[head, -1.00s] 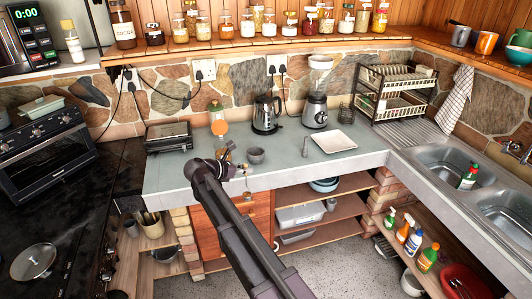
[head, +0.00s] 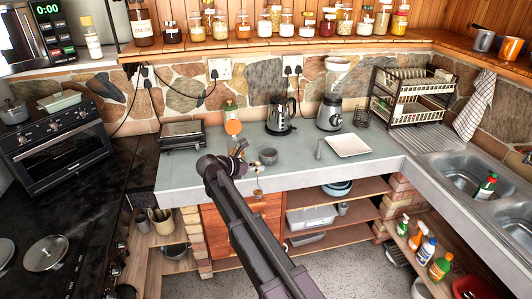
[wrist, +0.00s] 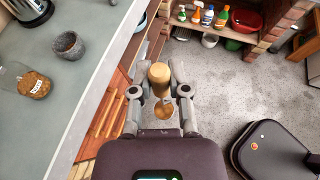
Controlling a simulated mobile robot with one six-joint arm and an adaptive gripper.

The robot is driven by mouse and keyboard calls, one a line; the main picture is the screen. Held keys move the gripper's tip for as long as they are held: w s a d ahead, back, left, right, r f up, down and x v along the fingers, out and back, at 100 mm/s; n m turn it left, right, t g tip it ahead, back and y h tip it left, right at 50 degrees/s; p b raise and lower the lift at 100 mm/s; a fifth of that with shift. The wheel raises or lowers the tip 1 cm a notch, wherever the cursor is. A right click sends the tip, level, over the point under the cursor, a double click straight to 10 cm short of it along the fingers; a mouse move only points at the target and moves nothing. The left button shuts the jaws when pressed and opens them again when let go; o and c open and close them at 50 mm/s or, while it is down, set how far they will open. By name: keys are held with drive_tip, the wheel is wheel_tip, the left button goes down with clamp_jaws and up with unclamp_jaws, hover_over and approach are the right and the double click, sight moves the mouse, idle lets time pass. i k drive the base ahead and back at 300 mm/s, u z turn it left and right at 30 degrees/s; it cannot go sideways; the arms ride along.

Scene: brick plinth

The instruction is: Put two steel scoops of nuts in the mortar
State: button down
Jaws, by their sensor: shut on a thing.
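My gripper (wrist: 161,88) is shut on the steel scoop (wrist: 159,76). Its tan handle end stands between the fingers, and a brownish round part shows below; I cannot tell whether it holds nuts. The scoop is over the floor, just in front of the counter's edge. The mortar (head: 268,156), a small grey bowl, stands on the counter; it also shows in the wrist view (wrist: 70,45), left of my gripper and apart from it. A glass jar of brown nuts (wrist: 33,84) is on the counter beside the mortar. In the head view my arm partly hides this area.
The counter (head: 180,178) has a kettle (head: 282,116), a blender (head: 330,112) and a white plate (head: 348,145) beyond the mortar. A small grey upright thing (head: 318,149) stands between mortar and plate. Open shelves with boxes are below the counter. A dark padded stool (wrist: 270,150) is on the floor.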

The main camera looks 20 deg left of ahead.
sight(268, 155)
drive_tip(key=i, duration=0.9)
